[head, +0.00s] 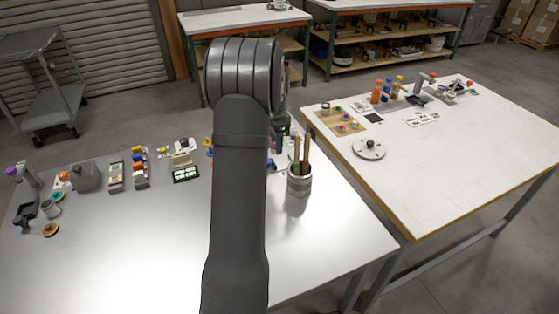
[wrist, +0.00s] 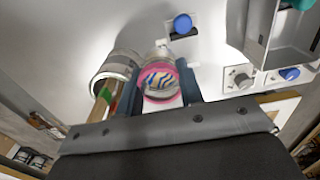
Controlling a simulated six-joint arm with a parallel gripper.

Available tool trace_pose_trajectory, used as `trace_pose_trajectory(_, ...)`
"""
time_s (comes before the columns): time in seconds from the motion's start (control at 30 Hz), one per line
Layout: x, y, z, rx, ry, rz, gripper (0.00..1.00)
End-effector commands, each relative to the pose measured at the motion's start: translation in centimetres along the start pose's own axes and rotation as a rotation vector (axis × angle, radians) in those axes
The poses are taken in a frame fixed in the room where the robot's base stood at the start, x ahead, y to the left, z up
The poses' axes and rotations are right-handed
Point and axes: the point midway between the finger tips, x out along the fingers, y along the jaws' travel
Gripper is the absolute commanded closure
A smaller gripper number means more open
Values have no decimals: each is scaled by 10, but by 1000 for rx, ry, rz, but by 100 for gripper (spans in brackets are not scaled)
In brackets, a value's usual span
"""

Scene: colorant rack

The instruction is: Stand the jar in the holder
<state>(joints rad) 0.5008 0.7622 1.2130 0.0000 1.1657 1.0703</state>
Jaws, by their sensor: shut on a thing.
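In the wrist view, my gripper (wrist: 158,92) is shut on a round jar (wrist: 160,70) with a pink rim. Its end facing the camera shows blue and yellow stripes. The jar sits between the two dark fingers, one on each side. I cannot tell whether its far end touches the table. In the head view my own arm hides the jar and the fingertips. I cannot make out for certain which thing is the holder.
A can with upright sticks (head: 299,185) stands right of my arm, and in the wrist view (wrist: 118,66) it is close beside the left finger. A blue-topped piece (wrist: 182,24) lies beyond the jar. A grey bin (wrist: 258,45) is at right. The table's front is clear.

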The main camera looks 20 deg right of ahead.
Motion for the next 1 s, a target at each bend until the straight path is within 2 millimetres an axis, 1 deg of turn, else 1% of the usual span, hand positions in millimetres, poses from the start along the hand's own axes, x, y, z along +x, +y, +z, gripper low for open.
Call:
trace_pose_trajectory(0.03,1,-8,-10,2,0,0,88)
trace_pose_trajectory(0.1,1,-18,-20,1,0,0,88)
trace_pose_trajectory(0.2,2,-30,-32,0,0,1,88)
trace_pose_trajectory(0.33,2,-39,-43,1,0,1,88)
trace_pose_trajectory(0.4,6,-41,-46,0,-1,1,88)
trace_pose_trajectory(0.47,14,-42,-47,0,-2,3,88)
trace_pose_trajectory(0.6,40,-42,-47,0,-2,4,88)
trace_pose_trajectory(0.7,54,-42,-47,0,-1,2,88)
trace_pose_trajectory(0.93,71,-42,-47,0,-1,1,88)
trace_pose_trajectory(1.0,80,-42,-47,0,-2,3,88)
